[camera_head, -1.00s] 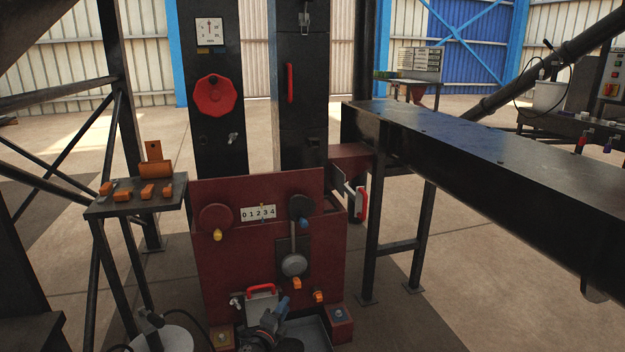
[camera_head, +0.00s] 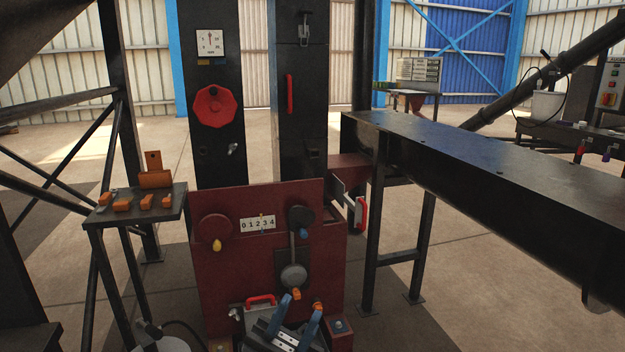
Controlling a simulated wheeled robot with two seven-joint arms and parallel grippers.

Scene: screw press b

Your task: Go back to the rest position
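My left gripper (camera_head: 301,308) is at the bottom middle, in front of the lower part of the dark red screw press (camera_head: 225,285). Its two blue fingers stand apart and point up. I see nothing held between them. Small orange pieces on the press front show close behind the fingertips; I cannot tell whether they touch. My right gripper is not in view.
A small stand (camera_head: 135,212) with several orange blocks is at the left. A long black beam (camera_head: 480,160) runs along the right. A red-handled lever (camera_head: 360,213) sticks out right of the press. Open floor (camera_head: 455,280) lies at the lower right.

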